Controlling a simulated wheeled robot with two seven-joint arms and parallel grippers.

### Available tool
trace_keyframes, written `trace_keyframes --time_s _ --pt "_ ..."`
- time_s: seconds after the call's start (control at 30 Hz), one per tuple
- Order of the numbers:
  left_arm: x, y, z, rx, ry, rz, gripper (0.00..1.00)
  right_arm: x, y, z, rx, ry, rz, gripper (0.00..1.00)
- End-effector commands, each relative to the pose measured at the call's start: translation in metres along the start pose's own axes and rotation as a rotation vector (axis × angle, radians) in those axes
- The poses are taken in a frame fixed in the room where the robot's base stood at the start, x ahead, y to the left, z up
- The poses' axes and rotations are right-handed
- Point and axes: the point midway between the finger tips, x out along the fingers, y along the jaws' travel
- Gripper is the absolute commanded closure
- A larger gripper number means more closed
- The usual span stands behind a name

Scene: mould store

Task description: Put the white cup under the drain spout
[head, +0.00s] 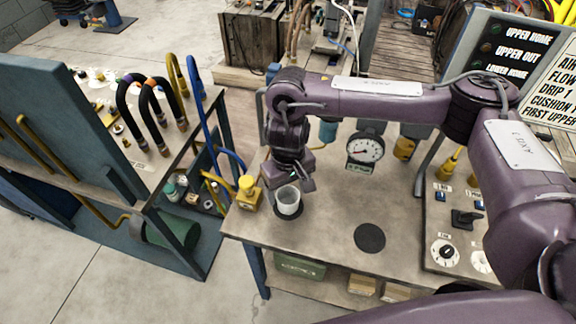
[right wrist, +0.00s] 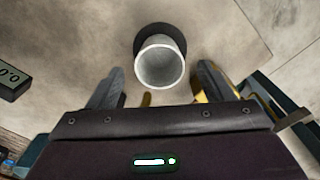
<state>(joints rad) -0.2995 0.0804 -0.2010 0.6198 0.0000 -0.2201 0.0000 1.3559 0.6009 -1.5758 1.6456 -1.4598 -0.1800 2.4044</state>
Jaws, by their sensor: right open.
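The white cup (head: 288,201) stands upright on a dark round pad (head: 277,212) near the left end of the workbench. My right gripper (head: 290,180) is at the cup, pointing down, with its fingers apart. In the right wrist view the cup (right wrist: 160,67) shows its open mouth, apparently empty, between and slightly beyond the two open fingers. I cannot tell whether a finger touches it. A yellow block with a round knob (head: 248,194) stands just left of the cup at the bench edge; I cannot make out a drain spout for certain. My left gripper is out of view.
A second dark round pad (head: 369,238) lies bare on the workbench (head: 325,235). A dial gauge (head: 361,150) stands behind it, and a control panel (head: 460,225) is at right. A hose stand (head: 150,165) is at left, across a floor gap. The bench front is clear.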

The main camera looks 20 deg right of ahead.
Motion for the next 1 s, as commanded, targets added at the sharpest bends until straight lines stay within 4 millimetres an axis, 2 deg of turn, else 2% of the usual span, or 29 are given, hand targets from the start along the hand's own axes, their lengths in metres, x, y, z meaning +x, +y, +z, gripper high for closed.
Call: trace_keyframes --time_s 0.03,0.1,0.3,0.4,0.6,1.0 --pt "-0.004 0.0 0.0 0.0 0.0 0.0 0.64 -0.017 0.001 -0.002 -0.003 0.008 0.003 0.26" --pt "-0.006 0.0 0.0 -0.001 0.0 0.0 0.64 -0.032 0.001 -0.002 -0.003 0.008 0.003 0.26" --pt "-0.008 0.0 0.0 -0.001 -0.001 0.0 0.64 -0.068 0.001 -0.002 0.0 0.008 0.003 0.26" --pt "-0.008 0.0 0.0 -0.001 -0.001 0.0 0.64 -0.079 0.0 -0.002 0.0 0.008 0.001 0.26" --pt "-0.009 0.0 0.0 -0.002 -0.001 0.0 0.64 -0.089 0.0 -0.001 0.001 0.006 0.001 0.26" --pt "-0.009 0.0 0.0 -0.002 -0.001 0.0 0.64 -0.09 0.0 -0.001 0.001 0.006 0.0 0.26"
